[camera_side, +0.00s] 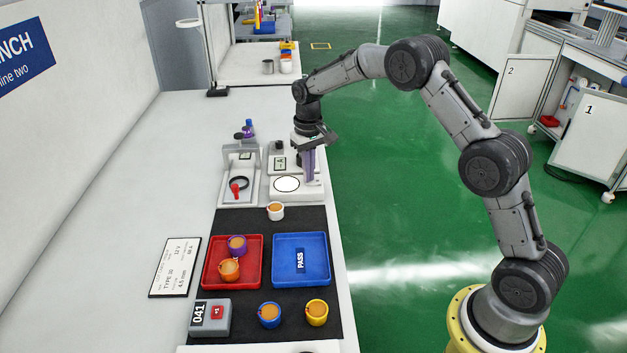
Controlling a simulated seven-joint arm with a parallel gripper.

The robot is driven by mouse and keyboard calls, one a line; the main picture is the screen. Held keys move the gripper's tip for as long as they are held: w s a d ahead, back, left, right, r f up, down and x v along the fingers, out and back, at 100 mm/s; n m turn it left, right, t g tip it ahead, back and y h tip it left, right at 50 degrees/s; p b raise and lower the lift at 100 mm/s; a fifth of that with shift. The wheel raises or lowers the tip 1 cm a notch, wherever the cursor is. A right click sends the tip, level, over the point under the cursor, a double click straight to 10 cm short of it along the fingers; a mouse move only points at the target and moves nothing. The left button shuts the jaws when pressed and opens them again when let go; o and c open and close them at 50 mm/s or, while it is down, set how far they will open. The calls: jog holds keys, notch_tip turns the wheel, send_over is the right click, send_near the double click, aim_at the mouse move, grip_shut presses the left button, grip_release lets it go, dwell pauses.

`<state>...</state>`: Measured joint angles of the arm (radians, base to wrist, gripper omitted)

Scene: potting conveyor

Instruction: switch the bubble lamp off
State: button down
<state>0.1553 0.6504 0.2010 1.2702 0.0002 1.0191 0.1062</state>
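A white box with a bright round white panel (287,184) stands on the bench just beyond the black mat; I take it to be the bubble lamp. Its disc looks white, but I cannot tell for sure if it is lit. My gripper (309,178) points down over the right side of this box. Purple-grey upright parts show at its lower end, close to or touching the box top; I cannot tell whether they are fingers or something held. The finger gap is not visible, and any switch there is hidden or too small to make out.
Left of the lamp stands a grey frame fixture (226,174) with a red knob. The black mat (268,219) carries a red tray (208,275) with two cups, a blue PASS tray (301,281), loose cups and a grey box (211,321) marked 041.

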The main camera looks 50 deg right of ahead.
jog(key=shift+f, duration=0.1)
jog(key=shift+r, duration=3.55)
jog(key=s+a+r+t, duration=0.1)
jog(key=s+r, duration=0.1)
jog(key=r, duration=0.4)
jog(key=s+a+r+t, duration=0.1)
jog(key=s+a+r, duration=0.1)
jog(key=r, duration=0.5)
jog(key=s+a+r+n+t, duration=0.1)
jog(key=s+a+r, duration=0.1)
jog(key=s+r, duration=0.3)
jog(key=s+a+r+t, duration=0.1)
jog(key=s+r, duration=0.1)
jog(key=s, duration=0.6)
jog(key=s+a+f+n+t, duration=0.1)
jog(key=s+a+f+t, duration=0.1)
jog(key=s, duration=1.1)
jog(key=s+f+n, duration=0.1)
jog(key=s+f, duration=0.5)
jog(key=f, duration=0.2)
jog(key=shift+s, duration=0.2)
